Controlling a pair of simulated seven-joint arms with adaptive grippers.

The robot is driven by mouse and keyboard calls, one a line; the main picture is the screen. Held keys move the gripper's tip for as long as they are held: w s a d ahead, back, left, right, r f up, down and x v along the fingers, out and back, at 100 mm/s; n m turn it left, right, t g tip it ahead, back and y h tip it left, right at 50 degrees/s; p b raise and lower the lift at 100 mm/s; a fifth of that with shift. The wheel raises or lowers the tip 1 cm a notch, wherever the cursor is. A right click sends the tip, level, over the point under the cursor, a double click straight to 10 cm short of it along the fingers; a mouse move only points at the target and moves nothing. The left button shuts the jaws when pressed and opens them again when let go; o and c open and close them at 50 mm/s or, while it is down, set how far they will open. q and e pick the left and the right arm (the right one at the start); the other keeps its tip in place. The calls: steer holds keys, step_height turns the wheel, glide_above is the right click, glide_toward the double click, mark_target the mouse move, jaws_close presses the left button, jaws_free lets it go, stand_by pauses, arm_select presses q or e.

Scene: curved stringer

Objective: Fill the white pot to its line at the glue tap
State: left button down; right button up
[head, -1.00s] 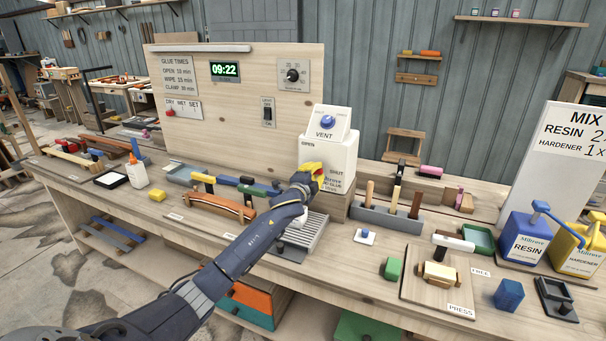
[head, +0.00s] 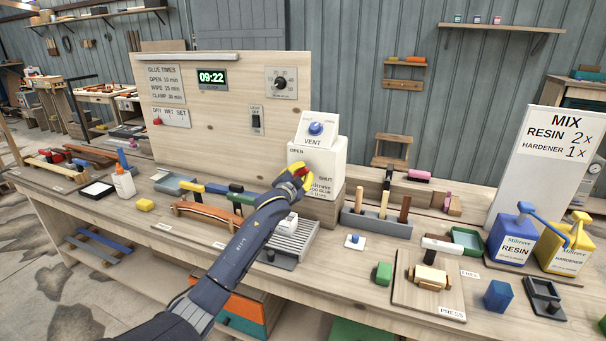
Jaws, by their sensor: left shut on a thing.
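The white glue tank (head: 334,160) stands on a wooden block at the back of the bench, marked OPEN at upper left and SHUT at lower right, with a blue VENT knob (head: 316,128) on top. My left gripper (head: 300,172) is at the tank's front, shut on what appears to be the red tap handle, between the two marks. The fingers and wrist hide most of the handle and the spout. A small white pot (head: 288,222) appears below on the grey slatted grate (head: 291,240), partly behind my forearm. Its line and glue level cannot be seen. My right gripper is not in view.
A grey rack with wooden-handled tools (head: 376,222) stands right of the tank. A press board (head: 436,285), green block (head: 382,274) and blue resin can (head: 510,238) lie further right. A curved wooden piece (head: 207,216) and a glue bottle (head: 123,184) are left.

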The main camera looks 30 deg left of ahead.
arm_select(q)
steer(key=shift+r, duration=0.1)
steer(key=c, duration=1.2)
jaws_free()
steer(key=shift+c, duration=0.2)
steer(key=shift+s, duration=0.1)
steer(key=s+d, duration=0.1)
steer(key=s, duration=1)
steer(key=shift+s+d, duration=0.2)
steer(key=shift+s, duration=0.15)
